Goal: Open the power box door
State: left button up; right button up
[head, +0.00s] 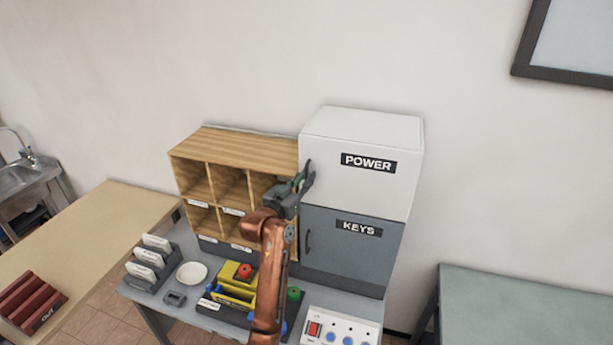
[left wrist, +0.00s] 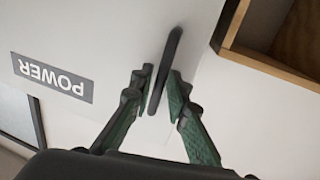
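The white power box (head: 350,191), labelled POWER, sits on top of the grey key cabinet, and its door looks closed. My left gripper (head: 308,174) is at the left edge of the power box door. My right gripper is in neither view.
The grey key cabinet (head: 350,258) is directly below. A wooden pigeonhole shelf (head: 238,146) stands close on the left. Letter holders, a plate (head: 192,273), a yellow caddy and a button panel (head: 338,328) cover the desk. Wall space to the right of the box is clear.

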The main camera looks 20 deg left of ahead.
pick_arm(q)
jog(key=shift+w, duration=0.2)
jog(key=shift+c, duration=0.2)
grip_shut()
